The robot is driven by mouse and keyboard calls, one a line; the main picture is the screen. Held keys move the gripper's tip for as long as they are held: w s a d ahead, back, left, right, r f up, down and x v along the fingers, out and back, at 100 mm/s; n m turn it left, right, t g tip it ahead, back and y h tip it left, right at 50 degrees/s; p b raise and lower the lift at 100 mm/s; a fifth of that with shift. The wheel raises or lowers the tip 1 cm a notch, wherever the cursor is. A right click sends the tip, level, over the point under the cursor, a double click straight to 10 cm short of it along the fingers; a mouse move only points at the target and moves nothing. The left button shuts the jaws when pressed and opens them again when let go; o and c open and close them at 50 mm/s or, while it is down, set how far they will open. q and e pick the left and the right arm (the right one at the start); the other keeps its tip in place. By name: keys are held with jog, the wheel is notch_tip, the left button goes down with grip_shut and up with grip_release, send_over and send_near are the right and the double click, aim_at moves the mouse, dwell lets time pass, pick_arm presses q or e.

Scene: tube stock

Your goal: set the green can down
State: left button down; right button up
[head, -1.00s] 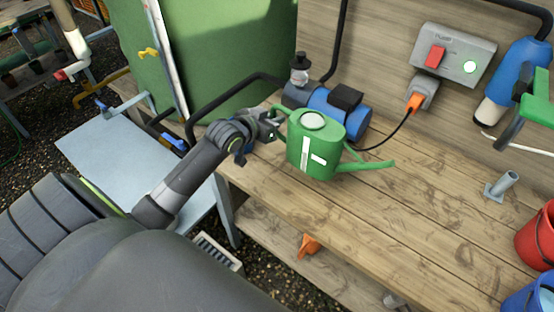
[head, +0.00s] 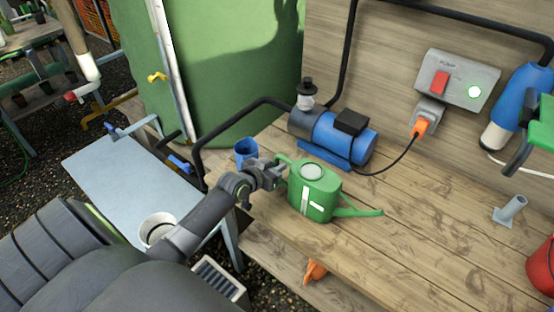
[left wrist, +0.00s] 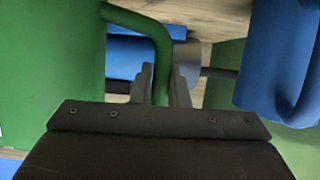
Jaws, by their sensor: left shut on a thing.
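The green can (head: 318,196) is a watering can with a pale round top and a white mark on its side. It is upright over the front left part of the wooden bench, its spout pointing right. Its base is at or very near the boards; I cannot tell whether it touches. My left gripper (head: 281,171) is shut on the can's handle, at the left of the can. In the left wrist view the jaws (left wrist: 165,86) close around the green handle tube (left wrist: 158,45), with the can body (left wrist: 50,60) at left. My right gripper is not in view.
A blue pump (head: 340,138) stands behind the can, its cable running to a switch box (head: 457,82). A blue cup (head: 246,150) is behind my left gripper. A metal stub (head: 510,211) and red bucket (head: 541,268) are at right. The bench between is clear.

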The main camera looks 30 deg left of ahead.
pick_arm(q)
jog(key=c, duration=1.7)
grip_release()
jog(key=o, duration=0.3)
jog(key=shift+s, duration=0.1)
jog(key=d+v, duration=0.1)
jog(key=v, duration=1.1)
jog(key=shift+a, duration=0.45)
